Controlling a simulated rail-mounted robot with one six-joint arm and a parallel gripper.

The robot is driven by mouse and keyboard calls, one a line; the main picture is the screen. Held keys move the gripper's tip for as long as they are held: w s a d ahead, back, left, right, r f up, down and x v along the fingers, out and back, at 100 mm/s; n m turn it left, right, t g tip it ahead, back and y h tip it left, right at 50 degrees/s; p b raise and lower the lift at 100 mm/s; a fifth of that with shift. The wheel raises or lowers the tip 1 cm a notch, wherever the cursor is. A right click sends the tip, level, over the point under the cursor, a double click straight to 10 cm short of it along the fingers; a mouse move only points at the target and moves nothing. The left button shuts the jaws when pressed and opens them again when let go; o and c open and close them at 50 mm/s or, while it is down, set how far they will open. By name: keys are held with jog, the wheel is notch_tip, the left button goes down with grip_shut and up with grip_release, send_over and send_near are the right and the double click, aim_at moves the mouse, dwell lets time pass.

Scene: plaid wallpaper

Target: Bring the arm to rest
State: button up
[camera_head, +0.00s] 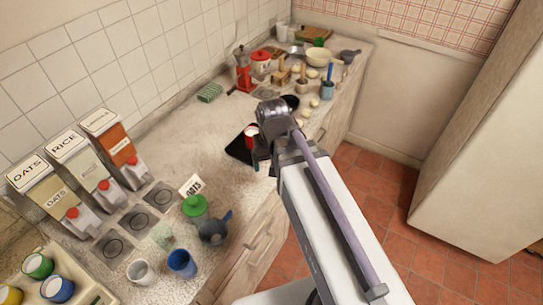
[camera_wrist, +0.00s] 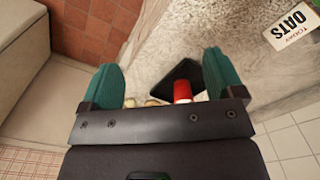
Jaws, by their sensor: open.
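My gripper (camera_wrist: 163,76) shows in the wrist view with its two green fingers spread wide apart and nothing held between them. Beyond the fingers lie the counter's front edge and a black tray (camera_wrist: 186,69). A red object (camera_wrist: 182,90) shows just past the gripper's palm, partly hidden by it. In the head view my arm reaches over the counter's front edge, and its forearm hides most of the gripper. The black tray (camera_head: 236,150) and a red and white object (camera_head: 251,131) are beside the arm there.
Bowls and utensils crowd the far end. The tiled floor (camera_head: 375,185) is clear; a tall pale cabinet (camera_head: 475,140) stands right.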

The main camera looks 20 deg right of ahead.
jog(key=shift+n, duration=0.6)
jog(key=shift+s+f+b, duration=0.35)
jog(key=shift+f+b, duration=0.4)
jog(key=shift+f, duration=0.05)
jog(key=shift+s+f+b, duration=0.4)
jog(key=shift+f+b, duration=0.35)
jog(key=shift+b, duration=0.05)
jog(key=shift+s+f+b, duration=0.35)
jog(key=shift+f+b, duration=0.4)
jog(key=shift+f, duration=0.05)
